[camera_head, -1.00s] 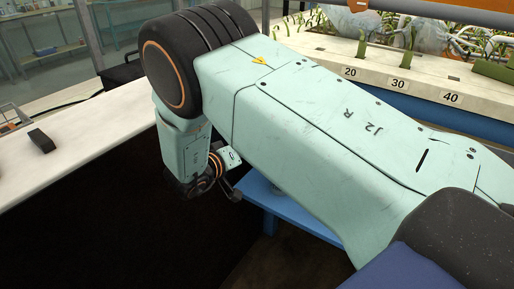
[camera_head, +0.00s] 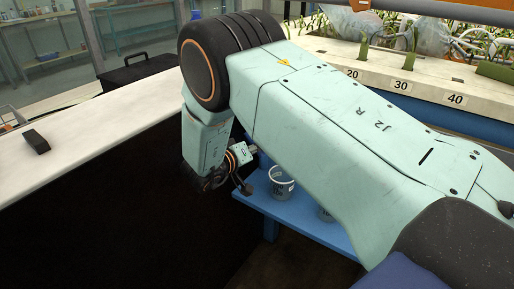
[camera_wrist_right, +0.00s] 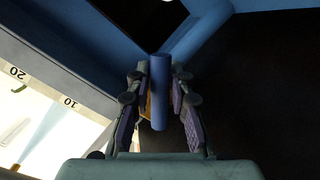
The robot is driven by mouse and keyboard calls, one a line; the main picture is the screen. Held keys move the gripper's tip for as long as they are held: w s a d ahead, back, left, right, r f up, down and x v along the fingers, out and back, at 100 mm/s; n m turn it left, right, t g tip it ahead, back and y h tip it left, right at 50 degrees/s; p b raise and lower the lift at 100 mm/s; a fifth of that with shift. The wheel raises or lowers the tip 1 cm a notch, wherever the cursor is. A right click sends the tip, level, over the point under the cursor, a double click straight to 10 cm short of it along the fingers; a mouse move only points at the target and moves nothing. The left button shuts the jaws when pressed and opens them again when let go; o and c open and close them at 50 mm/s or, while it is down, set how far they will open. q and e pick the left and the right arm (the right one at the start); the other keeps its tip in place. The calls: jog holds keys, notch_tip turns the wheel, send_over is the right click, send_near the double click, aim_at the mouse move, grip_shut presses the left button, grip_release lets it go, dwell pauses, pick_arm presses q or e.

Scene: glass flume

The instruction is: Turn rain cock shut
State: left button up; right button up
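In the right wrist view, a blue round bar (camera_wrist_right: 160,92) stands between the two fingers of my right gripper (camera_wrist_right: 161,80). It may be the handle of the rain cock, but I cannot tell for sure. The purple-padded fingers are apart, one on each side of the bar, with small gaps showing. A little yellow part (camera_wrist_right: 149,106) shows beside the bar, by the left finger. In the head view my right arm hangs down beside the bench, and its gripper is not clearly visible. My left gripper is in neither view.
A blue low shelf (camera_head: 270,205) with a clear cup (camera_head: 282,182) lies beside my right wrist. The pale flume edge with number labels (camera_head: 403,86) runs behind the arm. A white bench top (camera_head: 75,140) with a black block (camera_head: 36,142) is at left.

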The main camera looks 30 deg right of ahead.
grip_shut()
jog(key=shift+d, duration=0.15)
dwell(0.4)
